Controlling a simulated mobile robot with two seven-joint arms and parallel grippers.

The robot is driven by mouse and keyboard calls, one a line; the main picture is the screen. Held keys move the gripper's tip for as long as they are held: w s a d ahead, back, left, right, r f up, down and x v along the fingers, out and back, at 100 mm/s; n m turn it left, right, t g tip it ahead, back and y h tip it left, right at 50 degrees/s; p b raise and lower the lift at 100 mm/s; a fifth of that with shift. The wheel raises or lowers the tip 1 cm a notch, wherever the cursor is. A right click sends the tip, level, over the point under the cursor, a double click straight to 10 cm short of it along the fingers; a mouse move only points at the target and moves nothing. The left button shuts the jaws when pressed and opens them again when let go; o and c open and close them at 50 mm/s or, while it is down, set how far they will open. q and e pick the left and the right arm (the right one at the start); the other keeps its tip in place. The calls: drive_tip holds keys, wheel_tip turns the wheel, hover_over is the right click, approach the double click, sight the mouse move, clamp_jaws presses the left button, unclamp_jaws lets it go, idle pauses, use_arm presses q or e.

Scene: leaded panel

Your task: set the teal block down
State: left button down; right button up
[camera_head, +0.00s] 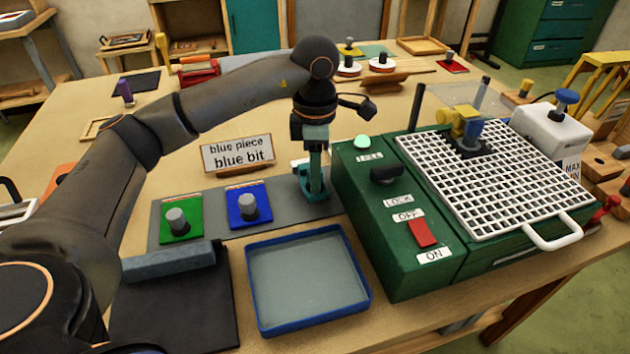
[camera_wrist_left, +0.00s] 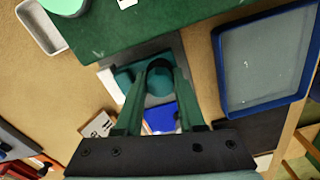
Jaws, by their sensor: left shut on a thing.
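My left gripper (camera_head: 316,178) points down over the right end of the grey mat (camera_head: 285,213), close beside the green machine. It is shut on the teal block (camera_head: 298,172), holding it by its round knob. In the left wrist view, the fingers (camera_wrist_left: 160,98) are on either side of the knob of the teal block (camera_wrist_left: 158,78), and its flat plate shows below. The fingers hide much of the block in the head view. I cannot tell whether its underside touches the mat. My right gripper is not in view.
A blue piece (camera_head: 248,204) and a green piece (camera_head: 181,220), both with grey knobs, stand on the mat. The sign "blue piece blue bit" (camera_head: 237,154) stands behind. The green machine (camera_head: 395,245) is immediately right. A blue-rimmed tray (camera_head: 260,334) lies in front.

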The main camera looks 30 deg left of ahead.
use_arm(q)
drive_tip(key=shift+f, duration=1.2)
drive_tip(key=shift+f, duration=0.2)
drive_tip(key=c, duration=0.5)
unclamp_jaws()
drive_tip(key=shift+r, duration=0.15)
wheel_tip(320, 180, up, 12)
drive_tip(key=shift+r+p, duration=0.1)
drive_tip(key=shift+p, duration=0.4)
